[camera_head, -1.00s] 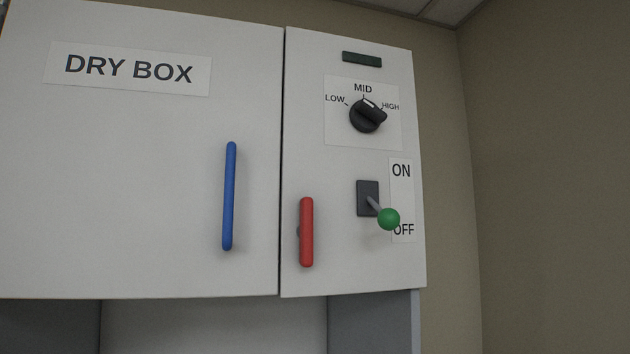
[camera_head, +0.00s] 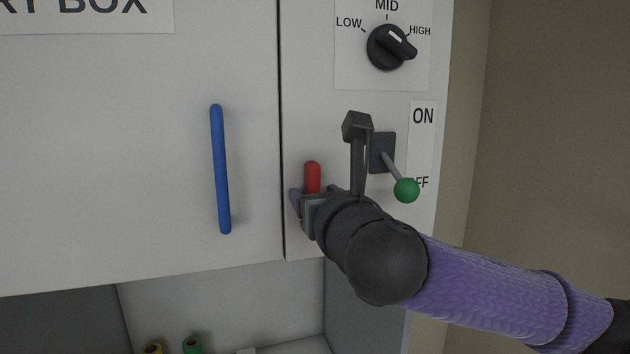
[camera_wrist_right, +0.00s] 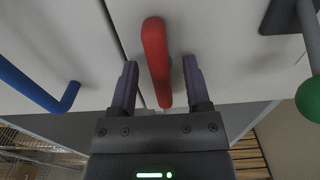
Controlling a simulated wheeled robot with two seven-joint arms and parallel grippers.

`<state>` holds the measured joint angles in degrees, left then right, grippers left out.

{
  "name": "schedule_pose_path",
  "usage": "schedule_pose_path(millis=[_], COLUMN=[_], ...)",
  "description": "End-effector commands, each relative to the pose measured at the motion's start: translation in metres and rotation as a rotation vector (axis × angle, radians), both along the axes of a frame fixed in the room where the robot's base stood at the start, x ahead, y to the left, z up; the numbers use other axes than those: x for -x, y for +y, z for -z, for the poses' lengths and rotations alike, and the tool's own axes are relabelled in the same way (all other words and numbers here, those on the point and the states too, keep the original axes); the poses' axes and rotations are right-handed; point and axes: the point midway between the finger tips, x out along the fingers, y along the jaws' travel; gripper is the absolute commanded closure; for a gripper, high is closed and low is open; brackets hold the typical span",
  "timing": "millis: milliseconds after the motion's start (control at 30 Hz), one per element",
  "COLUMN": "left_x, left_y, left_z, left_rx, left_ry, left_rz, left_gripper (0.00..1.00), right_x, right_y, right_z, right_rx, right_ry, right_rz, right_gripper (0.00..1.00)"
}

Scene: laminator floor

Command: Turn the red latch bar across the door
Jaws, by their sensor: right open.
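The red latch bar (camera_head: 313,176) stands upright on the right panel, just right of the door seam, and is not across the door. The white dry box door (camera_head: 120,150) is shut and carries a blue handle (camera_head: 220,170). My right gripper (camera_head: 318,192) is at the lower part of the bar and hides it there in the head view. In the right wrist view the red bar (camera_wrist_right: 156,55) runs between the two open fingers (camera_wrist_right: 158,85), with a gap on each side. My left gripper is not in view.
A switch lever with a green ball (camera_head: 406,190) sticks out close to the right of my gripper, beside an ON/OFF label. A black knob (camera_head: 391,47) is above. Below the cabinet is an open bay with a green spool (camera_head: 192,345) and a yellow one (camera_head: 153,348).

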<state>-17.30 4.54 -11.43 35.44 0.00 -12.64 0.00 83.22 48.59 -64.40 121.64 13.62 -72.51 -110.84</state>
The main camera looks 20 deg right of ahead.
Motion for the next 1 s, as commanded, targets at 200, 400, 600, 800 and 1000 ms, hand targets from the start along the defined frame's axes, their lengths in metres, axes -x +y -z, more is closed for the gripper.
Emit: schedule_pose_path(millis=[200,400,600,800,1000], left_x=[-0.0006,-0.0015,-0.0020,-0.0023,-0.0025], left_y=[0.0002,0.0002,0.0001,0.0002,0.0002], left_z=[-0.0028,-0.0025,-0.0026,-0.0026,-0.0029], left_rx=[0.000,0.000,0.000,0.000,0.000], left_ry=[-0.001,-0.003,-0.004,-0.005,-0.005], left_rz=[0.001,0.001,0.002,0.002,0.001], left_gripper=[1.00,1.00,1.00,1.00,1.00], right_x=[-0.0087,-0.0085,-0.0083,-0.0083,-0.0083], right_y=[0.0003,0.0004,0.0003,0.0003,0.0002], right_z=[0.0002,0.0004,0.0003,0.0002,0.0003], right_rx=[0.000,-0.001,-0.001,-0.001,-0.015], right_ry=[-0.001,-0.001,-0.001,-0.001,0.000], right_rz=[0.000,0.000,0.000,0.000,0.000], right_gripper=[0.38,0.47,0.89,1.00,1.00])
